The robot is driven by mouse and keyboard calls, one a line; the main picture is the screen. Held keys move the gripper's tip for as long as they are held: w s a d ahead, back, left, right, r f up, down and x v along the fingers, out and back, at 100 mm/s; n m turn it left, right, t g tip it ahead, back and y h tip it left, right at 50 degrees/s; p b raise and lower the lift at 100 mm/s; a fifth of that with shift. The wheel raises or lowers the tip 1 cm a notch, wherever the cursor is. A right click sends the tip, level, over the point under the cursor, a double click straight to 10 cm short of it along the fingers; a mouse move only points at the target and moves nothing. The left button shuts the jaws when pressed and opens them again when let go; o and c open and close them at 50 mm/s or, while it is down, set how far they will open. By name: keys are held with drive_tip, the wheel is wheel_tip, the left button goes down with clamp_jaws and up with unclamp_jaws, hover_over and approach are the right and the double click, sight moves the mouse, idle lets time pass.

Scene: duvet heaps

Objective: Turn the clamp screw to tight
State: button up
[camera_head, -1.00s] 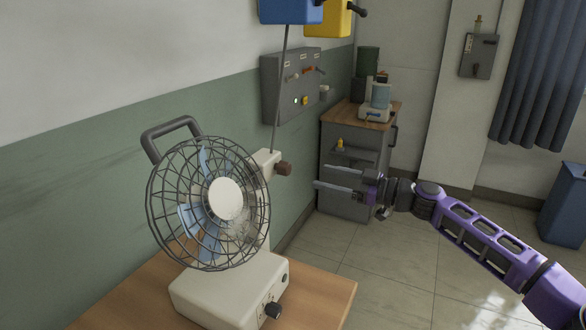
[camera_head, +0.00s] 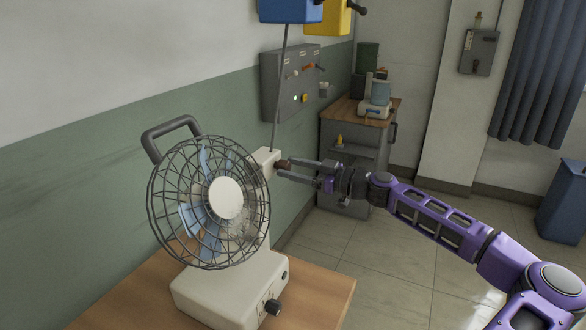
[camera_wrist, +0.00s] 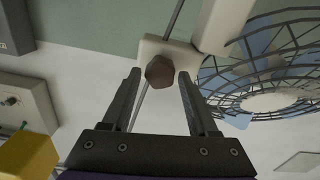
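The clamp screw is a brown faceted knob (camera_head: 283,164) on the side of the cream clamp block (camera_head: 264,160) behind the fan. It also shows in the wrist view (camera_wrist: 159,71), between the fingertips and facing the camera. My gripper (camera_head: 287,170) is at the knob. In the wrist view my gripper (camera_wrist: 160,76) is open, one finger on each side of the knob with a visible gap at both sides. The fan (camera_head: 208,205) has a round wire cage and a cream base.
The fan stands on a wooden tabletop (camera_head: 318,295). A thin rod (camera_head: 281,95) rises from the clamp block. A grey switch panel (camera_head: 278,88) is on the wall. A grey cabinet (camera_head: 352,146) stands behind my gripper.

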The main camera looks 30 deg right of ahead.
clamp_jaws()
drive_tip(key=m+b, duration=0.1)
drive_tip(key=m, duration=0.3)
drive_tip(key=shift+m, duration=0.3)
drive_tip(key=m, duration=0.4)
drive_tip(key=shift+w+d+m, duration=0.1)
drive_tip(key=shift+m, duration=0.2)
drive_tip(key=m+p, duration=0.1)
drive_tip(key=m, duration=0.4)
drive_tip(key=shift+m, duration=0.3)
drive_tip(key=m, duration=0.4)
drive_tip(key=shift+f+m, duration=0.15)
drive_tip(key=shift+m, duration=0.15)
drive_tip(key=shift+p, duration=0.3)
